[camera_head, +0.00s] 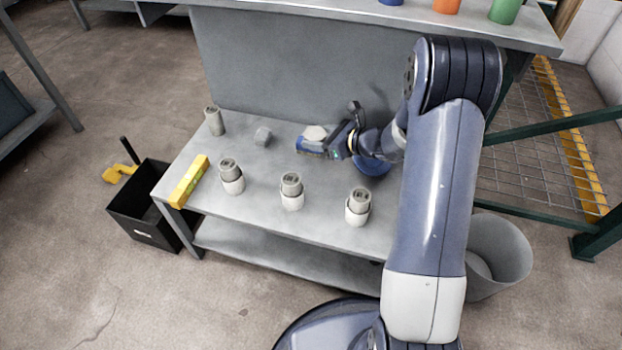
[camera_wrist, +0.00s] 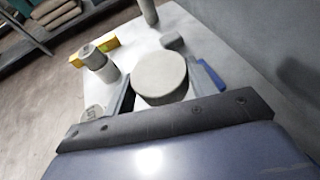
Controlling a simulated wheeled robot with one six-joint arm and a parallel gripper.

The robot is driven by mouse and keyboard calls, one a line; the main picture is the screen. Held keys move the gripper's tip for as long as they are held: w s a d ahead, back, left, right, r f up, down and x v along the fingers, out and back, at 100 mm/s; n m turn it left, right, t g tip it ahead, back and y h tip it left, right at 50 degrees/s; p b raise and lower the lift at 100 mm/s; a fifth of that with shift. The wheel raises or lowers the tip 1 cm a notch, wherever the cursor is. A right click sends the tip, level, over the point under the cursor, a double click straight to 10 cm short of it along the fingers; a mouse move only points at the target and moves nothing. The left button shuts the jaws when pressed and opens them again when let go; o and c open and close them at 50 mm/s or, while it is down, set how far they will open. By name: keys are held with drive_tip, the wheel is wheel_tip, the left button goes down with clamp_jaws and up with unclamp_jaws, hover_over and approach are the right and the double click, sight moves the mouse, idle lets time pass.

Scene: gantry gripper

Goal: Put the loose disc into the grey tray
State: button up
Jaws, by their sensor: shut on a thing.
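A pale grey disc (camera_wrist: 160,75) sits between the two fingers of my gripper (camera_wrist: 163,86) in the wrist view, its round face toward the camera. My gripper is shut on it. In the head view the disc (camera_head: 315,132) shows at the end of my gripper (camera_head: 312,144), over the back half of the grey table. I cannot tell the height of the disc above the tabletop. No grey tray can be made out for certain in either view. My arm and gripper hide part of the table's right side.
Several grey cylinders stand on the table (camera_head: 250,205), including three in white holders along the front (camera_head: 291,190). A small grey block (camera_head: 262,136) lies left of my gripper. A yellow bar (camera_head: 189,181) lies at the left edge. A blue round thing (camera_head: 372,168) is partly hidden.

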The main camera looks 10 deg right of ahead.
sight(314, 176)
drive_tip(key=f+n+g, duration=0.1)
drive_tip(key=a+f+g+y, duration=0.1)
drive_tip(key=f, duration=0.1)
drive_tip(key=shift+s+n, duration=0.1)
drive_tip(key=shift+n, duration=0.3)
wheel_tip(314, 176, down, 10)
drive_tip(key=b, duration=0.3)
drive_tip(key=shift+a, duration=0.1)
drive_tip(key=shift+b, duration=0.3)
drive_tip(key=shift+f, duration=0.15)
drive_tip(key=o, duration=1.1)
